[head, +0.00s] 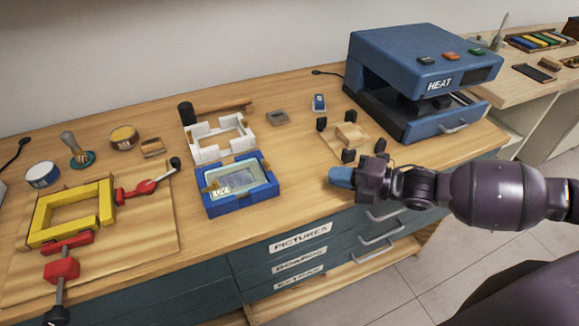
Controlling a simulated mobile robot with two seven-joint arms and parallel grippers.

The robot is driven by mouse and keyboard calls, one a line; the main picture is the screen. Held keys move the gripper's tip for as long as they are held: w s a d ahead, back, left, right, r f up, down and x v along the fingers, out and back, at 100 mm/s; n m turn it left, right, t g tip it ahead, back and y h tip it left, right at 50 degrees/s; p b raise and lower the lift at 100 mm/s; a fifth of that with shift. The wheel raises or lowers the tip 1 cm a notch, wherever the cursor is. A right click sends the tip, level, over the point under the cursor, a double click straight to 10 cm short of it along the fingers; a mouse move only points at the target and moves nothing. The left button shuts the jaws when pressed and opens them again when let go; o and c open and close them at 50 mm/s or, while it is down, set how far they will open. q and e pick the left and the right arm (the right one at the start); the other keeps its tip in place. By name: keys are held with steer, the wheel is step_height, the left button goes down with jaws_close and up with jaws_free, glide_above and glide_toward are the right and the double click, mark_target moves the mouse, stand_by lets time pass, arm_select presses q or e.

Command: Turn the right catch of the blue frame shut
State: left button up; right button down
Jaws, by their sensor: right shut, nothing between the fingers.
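The blue frame (243,202) lies flat on the wooden bench, with a pale picture panel (238,182) inside it. A small tan catch (212,187) shows at its left side. My right gripper (338,177) has blue fingertips and comes in from the right. It is shut and empty, to the right of the blue frame and apart from it, near the bench's front edge. My left gripper is not in view.
A white frame (208,154) stands just behind the blue one. A yellow frame (47,236) with red clamps (62,270) is at left. A board with black corner blocks (348,155) and a blue heat press (425,62) are at right. Bench between blue frame and gripper is clear.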

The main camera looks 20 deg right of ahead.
mark_target(269, 165)
arm_select(q)
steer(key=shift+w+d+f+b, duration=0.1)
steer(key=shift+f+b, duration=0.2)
steer(key=shift+b, duration=0.2)
arm_select(e)
steer(key=x, duration=1.4)
steer(key=shift+f, duration=0.1)
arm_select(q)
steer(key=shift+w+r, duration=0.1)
arm_select(e)
steer(key=shift+a+p, duration=0.1)
steer(key=shift+p, duration=0.25)
steer(key=shift+m+t+h, duration=0.3)
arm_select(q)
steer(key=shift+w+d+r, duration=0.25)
arm_select(e)
steer(key=shift+s, duration=0.1)
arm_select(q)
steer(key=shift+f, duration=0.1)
